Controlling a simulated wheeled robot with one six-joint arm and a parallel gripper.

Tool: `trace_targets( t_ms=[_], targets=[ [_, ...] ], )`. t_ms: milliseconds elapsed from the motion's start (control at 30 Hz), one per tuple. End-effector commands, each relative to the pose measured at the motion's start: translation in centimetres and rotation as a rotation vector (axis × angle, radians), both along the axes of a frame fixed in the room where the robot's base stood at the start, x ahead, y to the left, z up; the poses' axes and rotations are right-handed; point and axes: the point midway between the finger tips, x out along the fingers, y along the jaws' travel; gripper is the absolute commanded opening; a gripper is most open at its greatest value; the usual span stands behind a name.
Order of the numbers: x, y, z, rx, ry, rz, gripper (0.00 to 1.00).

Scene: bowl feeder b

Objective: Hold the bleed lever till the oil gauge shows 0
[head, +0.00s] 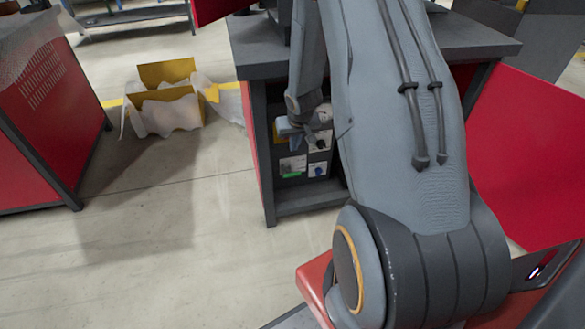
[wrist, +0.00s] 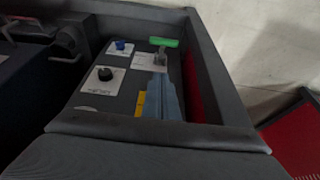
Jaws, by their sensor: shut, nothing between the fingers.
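The control panel (wrist: 126,90) is set back in a dark cabinet recess. A small lever-like part with a grey stem (wrist: 158,57) and a green bar (wrist: 164,42) stands on it beside a white label; the green bar also shows in the head view (head: 292,174). I cannot tell for certain that this is the bleed lever. A pale round shape (wrist: 86,108), partly hidden by the frame, may be the oil gauge; no reading is legible. My gripper (head: 310,131) is shut and empty in front of the panel.
The panel also has a black knob (wrist: 104,74) and a blue knob (wrist: 120,44). The cabinet frame (wrist: 150,133) borders the recess. A yellow box (head: 165,95) with plastic wrap stands on the floor, left.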

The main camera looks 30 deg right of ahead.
Motion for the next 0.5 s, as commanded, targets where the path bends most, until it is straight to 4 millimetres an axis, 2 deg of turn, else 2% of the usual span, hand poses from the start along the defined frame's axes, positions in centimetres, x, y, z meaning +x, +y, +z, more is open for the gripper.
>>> trace_targets(
  t_ms=[133,233,500],
  targets=[
    [0.2,0.0,-0.6,0.000,0.001,0.000,0.00],
    [0.6,-0.1,-1.7,0.000,0.002,0.001,0.00],
    [2.3,-0.6,-6.6,0.001,0.003,0.000,0.00]
  ],
)
